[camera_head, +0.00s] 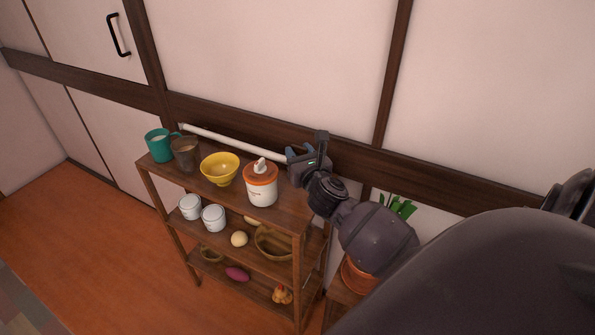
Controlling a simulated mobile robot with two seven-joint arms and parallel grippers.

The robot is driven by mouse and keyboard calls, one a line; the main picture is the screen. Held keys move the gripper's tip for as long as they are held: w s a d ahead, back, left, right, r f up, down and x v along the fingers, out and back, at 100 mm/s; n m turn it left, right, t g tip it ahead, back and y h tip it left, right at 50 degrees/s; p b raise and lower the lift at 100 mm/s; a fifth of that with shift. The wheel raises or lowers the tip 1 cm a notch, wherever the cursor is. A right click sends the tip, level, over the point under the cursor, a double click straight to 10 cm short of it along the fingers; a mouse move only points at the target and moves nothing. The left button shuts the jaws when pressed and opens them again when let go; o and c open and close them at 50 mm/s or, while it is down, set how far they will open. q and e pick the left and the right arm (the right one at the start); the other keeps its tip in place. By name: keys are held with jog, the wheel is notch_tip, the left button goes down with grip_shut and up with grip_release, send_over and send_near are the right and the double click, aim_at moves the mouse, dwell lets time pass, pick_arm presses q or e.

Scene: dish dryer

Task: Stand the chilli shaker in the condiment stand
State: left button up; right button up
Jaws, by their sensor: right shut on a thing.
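My right gripper (294,154) is at the back right end of the wooden shelf unit, close to the end of a white rail. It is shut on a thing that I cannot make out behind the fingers. I cannot pick out a chilli shaker or a condiment stand for certain. A white jar with an orange lid (262,187) stands upright on the top shelf, just left of and in front of the gripper. My left gripper is not in view.
The top shelf also holds a yellow bowl (220,169), a brown cup (185,154) and a teal mug (159,145). White cups (213,218) and a basket (272,243) stand below. The white rail (235,143) runs behind. A potted plant (359,277) is at right.

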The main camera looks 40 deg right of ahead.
notch_tip(320, 180, down, 4)
jog(key=shift+f+b, duration=0.15)
jog(key=shift+b, duration=0.6)
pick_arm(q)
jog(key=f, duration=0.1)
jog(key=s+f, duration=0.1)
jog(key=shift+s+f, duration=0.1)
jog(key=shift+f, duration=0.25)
pick_arm(e)
jog(key=shift+f, duration=0.2)
jog(key=shift+f, duration=0.1)
jog(key=o, duration=1.2)
jog(key=shift+c, duration=0.2)
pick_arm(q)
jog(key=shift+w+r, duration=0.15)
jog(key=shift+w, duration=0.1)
